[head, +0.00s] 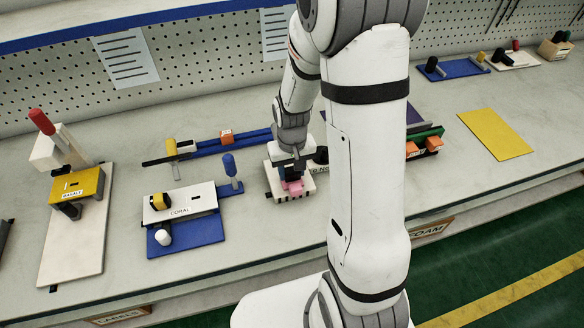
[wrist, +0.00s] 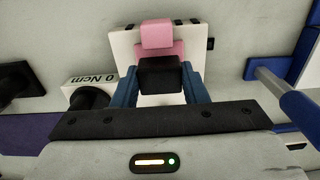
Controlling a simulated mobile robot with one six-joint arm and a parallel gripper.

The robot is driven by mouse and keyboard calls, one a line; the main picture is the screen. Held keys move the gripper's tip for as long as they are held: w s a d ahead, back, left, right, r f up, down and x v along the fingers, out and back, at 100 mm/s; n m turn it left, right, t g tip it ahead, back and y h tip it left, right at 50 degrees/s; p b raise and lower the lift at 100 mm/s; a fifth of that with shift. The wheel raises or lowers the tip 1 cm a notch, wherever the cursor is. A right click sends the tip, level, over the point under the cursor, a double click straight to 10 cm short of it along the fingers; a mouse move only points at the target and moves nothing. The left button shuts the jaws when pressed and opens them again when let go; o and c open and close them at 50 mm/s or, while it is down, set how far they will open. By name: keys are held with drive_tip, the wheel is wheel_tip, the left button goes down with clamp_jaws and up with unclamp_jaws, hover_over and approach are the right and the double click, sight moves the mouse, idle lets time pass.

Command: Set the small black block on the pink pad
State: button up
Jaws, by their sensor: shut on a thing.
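My gripper (head: 290,176) is over a small white fixture (head: 307,184) with pink parts near the bench middle. In the wrist view my gripper's two blue fingers (wrist: 162,73) are shut on the small black block (wrist: 162,82). The pink pad (wrist: 158,47) shows just beyond the block, with a raised pink piece (wrist: 157,32) at its far side. The block hides part of the pad. I cannot tell whether the block touches it. In the head view the pink part (head: 295,187) shows below my gripper, and the block is hard to make out.
A blue-handled lever (head: 229,165) and the CORAL fixture (head: 180,206) lie left. A yellow mat (head: 494,134) lies right, with bare bench around it.

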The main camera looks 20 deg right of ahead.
sight(292, 171)
drive_tip(key=shift+f+b, duration=0.45)
drive_tip(key=shift+f, duration=0.2)
idle(0.5)
drive_tip(key=o, duration=1.1)
drive_tip(key=shift+c, duration=0.2)
drive_tip(key=shift+r, duration=3.95)
